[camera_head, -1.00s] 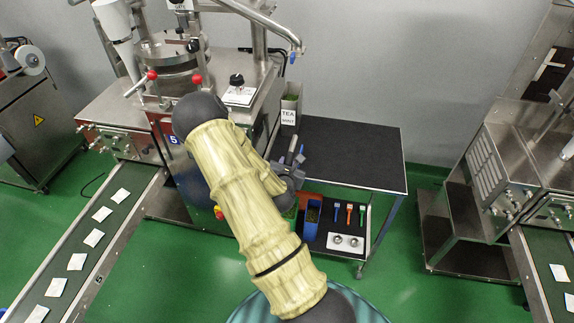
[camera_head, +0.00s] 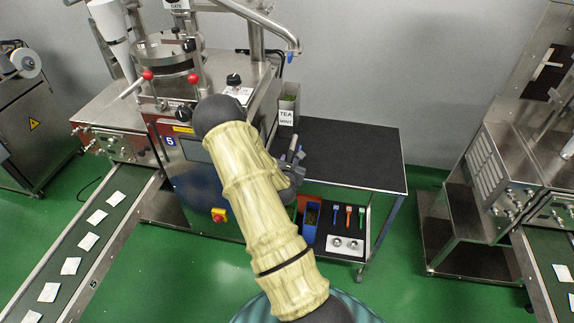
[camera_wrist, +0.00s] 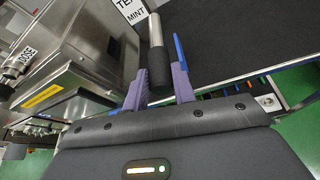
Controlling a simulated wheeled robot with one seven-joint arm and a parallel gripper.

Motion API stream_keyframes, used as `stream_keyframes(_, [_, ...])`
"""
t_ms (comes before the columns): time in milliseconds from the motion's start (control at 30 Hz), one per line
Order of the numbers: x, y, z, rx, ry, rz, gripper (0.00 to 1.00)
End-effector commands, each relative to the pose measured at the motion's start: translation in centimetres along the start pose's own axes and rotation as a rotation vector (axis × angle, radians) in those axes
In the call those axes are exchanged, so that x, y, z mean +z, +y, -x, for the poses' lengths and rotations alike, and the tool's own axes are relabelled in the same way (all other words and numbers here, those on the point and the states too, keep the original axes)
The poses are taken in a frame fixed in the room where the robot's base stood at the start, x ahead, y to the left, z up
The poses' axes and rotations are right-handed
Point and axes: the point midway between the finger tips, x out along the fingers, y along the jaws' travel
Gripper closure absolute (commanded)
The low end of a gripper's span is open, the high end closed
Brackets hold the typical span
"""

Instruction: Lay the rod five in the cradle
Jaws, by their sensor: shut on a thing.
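My gripper (camera_wrist: 160,88) is shut on a rod with a bright metal shaft (camera_wrist: 155,32) and a black grip (camera_wrist: 159,70). The purple fingers hold the black grip from both sides, and the shaft points up and away in the wrist view. In the head view the gripper (camera_head: 291,160) is small, partly behind my arm, near the left edge of the dark table. The rod (camera_head: 293,143) stands nearly upright there. No number on the rod is readable. I cannot make out which part is the cradle.
The steel machine marked 5 (camera_head: 182,110) stands left of the gripper. A box labelled TEA MINT (camera_head: 288,108) stands at the table's back left corner. The dark tabletop (camera_head: 350,155) is clear. Its lower shelf (camera_head: 343,228) holds small coloured tools and a blue bin (camera_head: 310,222).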

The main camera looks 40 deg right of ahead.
Motion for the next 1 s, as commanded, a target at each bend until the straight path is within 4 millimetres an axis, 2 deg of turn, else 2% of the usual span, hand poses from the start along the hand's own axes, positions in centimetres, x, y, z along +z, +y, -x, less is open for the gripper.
stream_keyframes(467, [-0.9,-0.7,-3.8,0.000,-0.003,0.000,1.00])
stream_keyframes(700, [-3.0,-1.2,-4.5,0.000,-0.002,0.003,1.00])
stream_keyframes(1000, [-4.0,-1.5,-4.9,0.001,-0.003,0.001,1.00])
